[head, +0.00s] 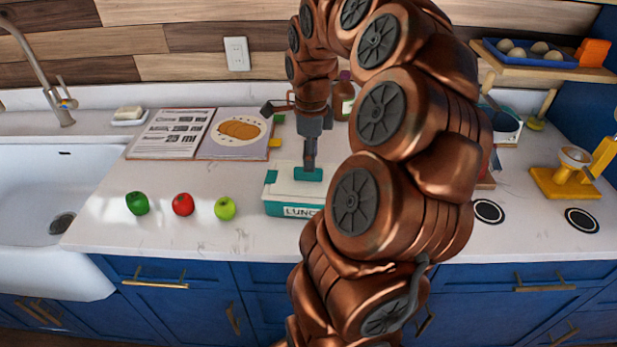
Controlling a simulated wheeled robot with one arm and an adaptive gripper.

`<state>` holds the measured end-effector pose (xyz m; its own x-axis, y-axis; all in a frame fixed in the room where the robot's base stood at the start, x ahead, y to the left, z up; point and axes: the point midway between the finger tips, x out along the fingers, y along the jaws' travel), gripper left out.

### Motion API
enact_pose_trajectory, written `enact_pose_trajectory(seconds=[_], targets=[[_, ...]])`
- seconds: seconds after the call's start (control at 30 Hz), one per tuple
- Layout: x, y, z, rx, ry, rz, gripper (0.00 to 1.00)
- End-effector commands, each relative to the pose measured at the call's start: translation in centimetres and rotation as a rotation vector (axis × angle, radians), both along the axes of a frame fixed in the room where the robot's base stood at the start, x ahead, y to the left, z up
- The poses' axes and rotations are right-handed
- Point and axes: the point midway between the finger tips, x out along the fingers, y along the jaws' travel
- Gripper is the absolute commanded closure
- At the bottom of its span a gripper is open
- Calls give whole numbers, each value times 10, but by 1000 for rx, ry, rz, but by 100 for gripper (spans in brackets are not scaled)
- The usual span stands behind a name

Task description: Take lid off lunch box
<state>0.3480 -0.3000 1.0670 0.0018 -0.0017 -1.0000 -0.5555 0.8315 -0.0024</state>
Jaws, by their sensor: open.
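The lunch box (286,208) is teal with a white label band reading "LUNC" and stands on the counter in the middle. Its pale lid (285,186) is on top, with a teal handle (308,174) in the middle. My gripper (309,167) points down right at the handle from above. It is open; its fingers are small in the view, and I cannot tell whether they touch the handle. My copper-coloured arm hides the right part of the lunch box.
A green pepper (137,203), a tomato (183,204) and a green apple (225,208) stand left of the box. An open cookbook (180,135) lies behind them. A brown bottle (343,98) stands behind the gripper. The sink (40,190) is at far left.

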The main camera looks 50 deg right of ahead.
Motion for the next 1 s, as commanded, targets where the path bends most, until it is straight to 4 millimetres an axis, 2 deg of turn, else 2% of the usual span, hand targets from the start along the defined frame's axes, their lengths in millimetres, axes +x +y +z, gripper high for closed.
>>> enact_pose_trajectory(seconds=[0.4, 0.73, 1.0], targets=[[3, 5, -41, 2, 4, 0, 52], [3, 5, -46, 2, 2, 1, 52], [3, 5, -46, 2, 1, 2, 80]])
